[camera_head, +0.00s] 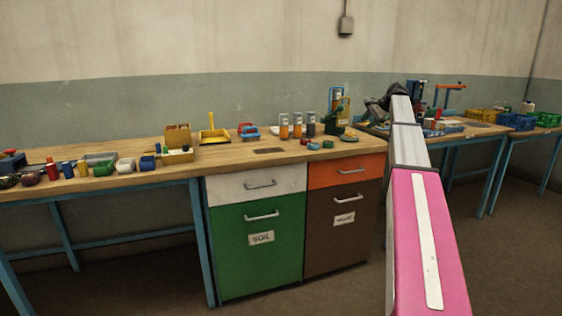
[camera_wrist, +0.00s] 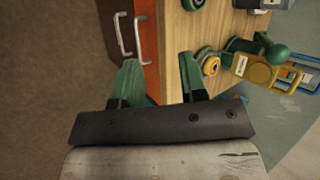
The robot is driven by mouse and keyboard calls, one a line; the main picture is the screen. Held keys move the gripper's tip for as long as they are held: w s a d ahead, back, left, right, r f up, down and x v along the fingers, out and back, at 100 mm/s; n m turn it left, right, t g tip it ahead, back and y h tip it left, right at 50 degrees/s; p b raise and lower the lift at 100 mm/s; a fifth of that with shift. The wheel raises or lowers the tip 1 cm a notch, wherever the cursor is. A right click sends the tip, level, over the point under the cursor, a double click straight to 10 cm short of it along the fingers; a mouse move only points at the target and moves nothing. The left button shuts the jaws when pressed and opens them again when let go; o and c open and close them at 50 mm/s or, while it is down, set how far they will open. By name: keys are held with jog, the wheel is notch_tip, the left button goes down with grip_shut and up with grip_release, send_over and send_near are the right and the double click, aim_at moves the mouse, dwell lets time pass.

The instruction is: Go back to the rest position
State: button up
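My gripper shows in the wrist view (camera_wrist: 160,80) with its two green fingers apart and nothing between them. It is over the front edge of the wooden workbench (camera_wrist: 200,50), beside the orange drawer front (camera_wrist: 148,40). In the head view my pink and grey arm reaches out over the right part of the bench (camera_head: 100,205). The dark gripper end (camera_head: 384,100) is small there and its fingers cannot be made out.
A green cabinet door marked SOIL (camera_head: 258,260) and a brown one (camera_head: 343,230) stand under the bench. Floor in front is clear.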

jog(key=s+a+f+n+g+h, duration=0.1)
jog(key=s+a+f, duration=0.35)
jog(key=f, duration=0.55)
jog(key=s+a+f+n+g+h, duration=0.15)
jog(key=s+a+f, duration=0.35)
jog(key=f, duration=0.5)
jog(key=s+a+f+n, duration=0.25)
jog(key=s+f, duration=0.35)
jog(key=f, duration=0.4)
jog(key=s+a+f+n+g+h, duration=0.1)
jog(key=s+a+f+n+h, duration=0.1)
jog(key=s+f, duration=0.7)
jog(key=s+a+f+n+g+h, duration=0.1)
jog(key=s+a+f+n, duration=0.3)
jog(key=s+f, duration=0.5)
jog(key=s+a+h, duration=0.1)
jog(key=s+a, duration=0.1)
jog(key=s, duration=0.5)
jog(key=shift+s+f, duration=0.25)
jog(key=shift+s, duration=0.15)
